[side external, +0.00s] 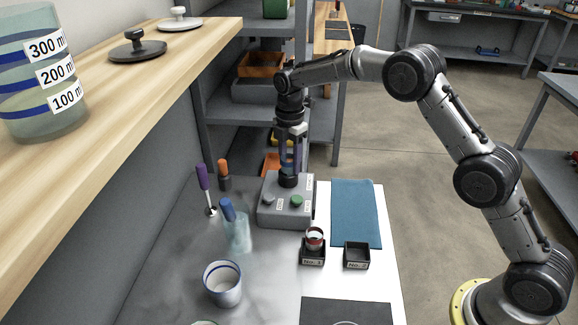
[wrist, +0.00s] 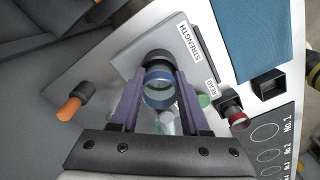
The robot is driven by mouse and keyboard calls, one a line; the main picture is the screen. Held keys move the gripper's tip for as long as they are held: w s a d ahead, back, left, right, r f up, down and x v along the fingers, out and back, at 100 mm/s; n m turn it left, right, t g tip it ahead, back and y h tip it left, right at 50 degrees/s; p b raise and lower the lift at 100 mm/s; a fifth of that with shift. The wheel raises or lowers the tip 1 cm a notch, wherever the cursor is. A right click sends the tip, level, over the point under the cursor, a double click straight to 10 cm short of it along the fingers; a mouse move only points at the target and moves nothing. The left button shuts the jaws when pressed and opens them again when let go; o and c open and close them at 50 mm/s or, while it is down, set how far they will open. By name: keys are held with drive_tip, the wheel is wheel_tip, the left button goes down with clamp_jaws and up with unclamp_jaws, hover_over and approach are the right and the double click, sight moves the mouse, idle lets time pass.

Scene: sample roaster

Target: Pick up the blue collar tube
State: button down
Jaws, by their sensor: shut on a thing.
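My gripper (side external: 291,140) points straight down over the grey instrument box (side external: 272,215). In the wrist view its two purple fingers (wrist: 159,100) are closed on either side of the blue collar tube (wrist: 158,86). The tube is clear glass with a blue ring, seen nearly end-on there. In the side view the tube (side external: 287,159) is upright between the fingers, partly hidden by them. It is directly above the black round socket (side external: 288,181) on the box. I cannot tell whether its lower end is still inside the socket.
To the right are a blue mat (side external: 355,212) and two small black holders, the left one (side external: 312,257) with a red-marked cup. A wooden shelf (side external: 120,95) overhangs the left.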

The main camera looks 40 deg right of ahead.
drive_tip(key=shift+r, duration=0.15)
drive_tip(key=shift+r, duration=1)
drive_tip(key=s+d+r, duration=0.1)
drive_tip(key=s+r, duration=0.9)
drive_tip(key=s, duration=0.3)
drive_tip(key=shift+s+r, duration=0.35)
drive_tip(key=shift+s, duration=0.05)
